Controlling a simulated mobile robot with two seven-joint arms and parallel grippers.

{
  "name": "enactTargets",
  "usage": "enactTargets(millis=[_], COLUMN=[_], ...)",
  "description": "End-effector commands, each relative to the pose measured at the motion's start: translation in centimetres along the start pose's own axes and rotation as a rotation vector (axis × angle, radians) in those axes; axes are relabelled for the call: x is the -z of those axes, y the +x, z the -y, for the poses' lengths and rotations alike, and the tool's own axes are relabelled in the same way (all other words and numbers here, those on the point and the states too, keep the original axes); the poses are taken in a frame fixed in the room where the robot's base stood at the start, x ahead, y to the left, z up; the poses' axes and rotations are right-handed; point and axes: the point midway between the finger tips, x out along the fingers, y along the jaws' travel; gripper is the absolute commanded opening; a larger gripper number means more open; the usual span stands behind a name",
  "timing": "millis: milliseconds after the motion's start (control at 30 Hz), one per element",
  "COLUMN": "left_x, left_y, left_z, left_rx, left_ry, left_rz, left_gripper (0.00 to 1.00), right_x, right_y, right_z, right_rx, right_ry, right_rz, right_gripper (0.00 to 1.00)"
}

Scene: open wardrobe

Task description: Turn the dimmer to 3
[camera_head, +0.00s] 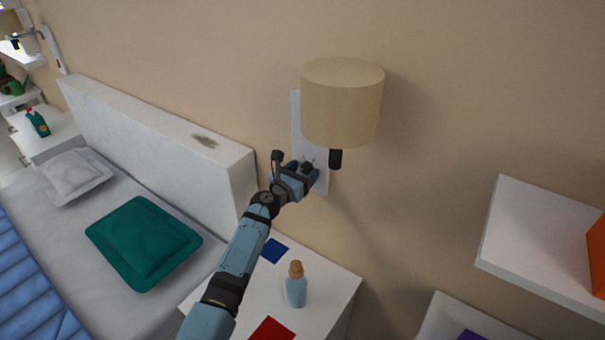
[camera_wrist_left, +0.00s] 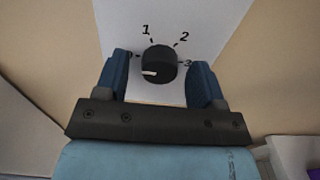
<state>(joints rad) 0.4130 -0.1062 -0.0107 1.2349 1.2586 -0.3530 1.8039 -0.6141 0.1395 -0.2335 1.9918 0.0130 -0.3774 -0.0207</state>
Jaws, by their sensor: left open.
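The dimmer is a round black knob (camera_wrist_left: 159,64) on a white wall plate (camera_wrist_left: 203,18), with 1, 2 and 3 printed around it and another mark at the left, partly hidden by a finger. The knob's white pointer line points left, toward that partly hidden mark. My left gripper (camera_wrist_left: 162,80) is open, one blue finger on each side of the knob, with gaps showing. In the head view the left gripper (camera_head: 305,172) is at the wall plate (camera_head: 297,125), below a beige lamp shade (camera_head: 341,105). My right gripper is not in view.
A white bedside table (camera_head: 335,280) stands below, with a bottle (camera_head: 296,289) and blue and red flat squares. The bed's white headboard (camera_head: 150,135) is to the left. A white shelf (camera_head: 535,235) juts out at the right.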

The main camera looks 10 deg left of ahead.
Motion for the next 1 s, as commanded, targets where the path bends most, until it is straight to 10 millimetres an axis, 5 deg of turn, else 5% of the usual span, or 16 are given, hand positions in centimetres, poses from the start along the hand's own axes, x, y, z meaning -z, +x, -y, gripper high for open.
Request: enactTargets(millis=[67,300,667,1000], left_x=[0.0,0.0,0.1,0.3], left_y=[0.0,0.0,-0.1,-0.1], left_z=[0.0,0.0,0.0,-0.1], left_rx=[0.000,0.000,0.000,0.000], left_ry=[0.000,0.000,0.050,0.290], left_rz=[0.000,0.000,0.000,0.000], left_gripper=[0.63,0.14,0.14,0.14], right_x=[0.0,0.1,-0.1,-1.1], right_y=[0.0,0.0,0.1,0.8], right_z=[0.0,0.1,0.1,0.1], right_rx=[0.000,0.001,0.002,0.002], right_ry=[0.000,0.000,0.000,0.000], right_rz=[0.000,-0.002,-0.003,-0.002], right_gripper=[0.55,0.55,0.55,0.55])
